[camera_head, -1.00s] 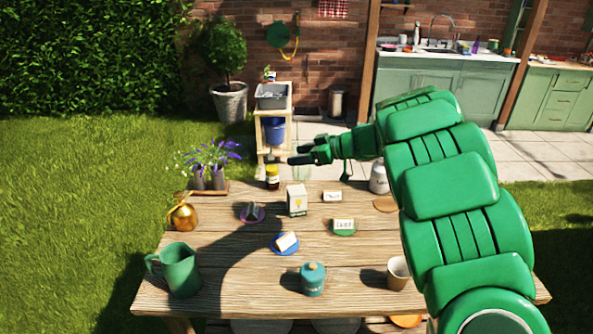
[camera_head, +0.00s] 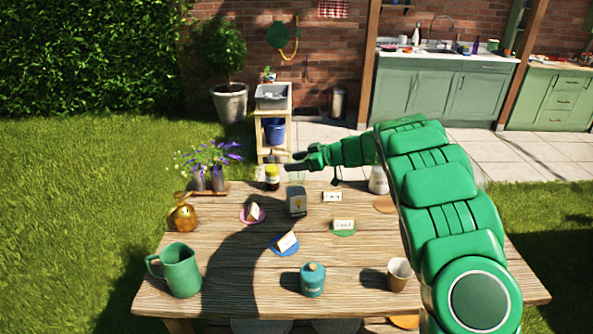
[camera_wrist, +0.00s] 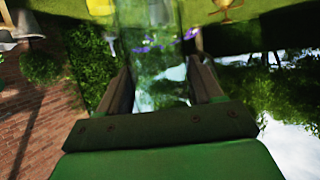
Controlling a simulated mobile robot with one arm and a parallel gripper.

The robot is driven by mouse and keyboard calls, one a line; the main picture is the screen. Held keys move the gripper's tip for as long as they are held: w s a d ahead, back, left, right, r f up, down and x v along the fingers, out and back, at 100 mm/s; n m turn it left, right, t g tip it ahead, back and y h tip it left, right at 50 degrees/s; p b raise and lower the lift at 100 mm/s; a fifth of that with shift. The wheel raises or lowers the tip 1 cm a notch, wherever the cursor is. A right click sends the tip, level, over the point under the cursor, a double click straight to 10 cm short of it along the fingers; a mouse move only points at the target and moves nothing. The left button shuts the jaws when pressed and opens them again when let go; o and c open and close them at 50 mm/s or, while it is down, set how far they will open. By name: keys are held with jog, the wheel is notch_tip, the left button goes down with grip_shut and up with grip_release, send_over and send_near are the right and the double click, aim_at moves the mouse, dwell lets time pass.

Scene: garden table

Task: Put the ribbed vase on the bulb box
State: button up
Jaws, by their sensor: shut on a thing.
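My gripper (camera_head: 292,161) is over the far edge of the table and shut on a clear glass vase. In the wrist view, the ribbed vase (camera_wrist: 150,50) is see-through, between the two fingers (camera_wrist: 162,85), its ends not clearly seen. In the head view the vase is only a faint pale shape (camera_head: 297,177) below the fingers, just behind the bulb box. The bulb box (camera_head: 297,203) is a small upright carton with a bulb picture, standing on the far middle of the table in shadow. Its top looks bare.
A yellow jar (camera_head: 272,178) stands just left of the vase. Small plates with cards, including a pink one (camera_head: 253,216) and a blue one (camera_head: 285,245), lie around the box. A green pitcher (camera_head: 181,270), teal canister (camera_head: 313,280) and cup (camera_head: 398,273) are nearer.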

jog(key=shift+w+f, duration=0.3)
jog(key=shift+f, duration=1.55)
jog(key=shift+f, duration=0.1)
jog(key=o, duration=1.2)
jog(key=shift+c, duration=0.2)
jog(key=v, duration=1.2)
jog(key=shift+s, duration=0.1)
